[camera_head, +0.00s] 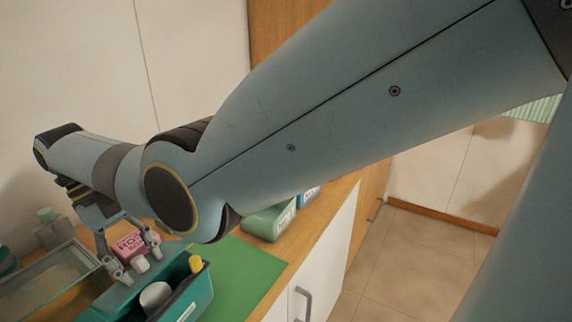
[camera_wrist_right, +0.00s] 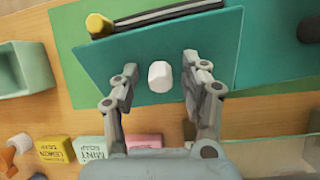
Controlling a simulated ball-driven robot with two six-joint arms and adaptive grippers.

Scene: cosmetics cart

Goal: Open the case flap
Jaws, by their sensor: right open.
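The teal case (camera_head: 185,303) stands at the bottom left of the head view, on a green mat. Its flap (camera_wrist_right: 100,62) shows as a flat teal panel in the wrist view. A dark slot runs along one edge of the case. My right gripper (camera_wrist_right: 160,70) is open, with one finger on each side of the knob and gaps to both; in the head view it is over the case (camera_head: 140,263). My left gripper is out of view.
A yellow-capped item (camera_head: 195,264) pokes out by the slot. A pink soap box (camera_head: 130,243) stands behind the gripper, and a glass-sided box (camera_head: 45,285) is at the left. The green mat (camera_head: 245,270) is bare to the right. A light green container (camera_wrist_right: 22,68) stands beyond the mat.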

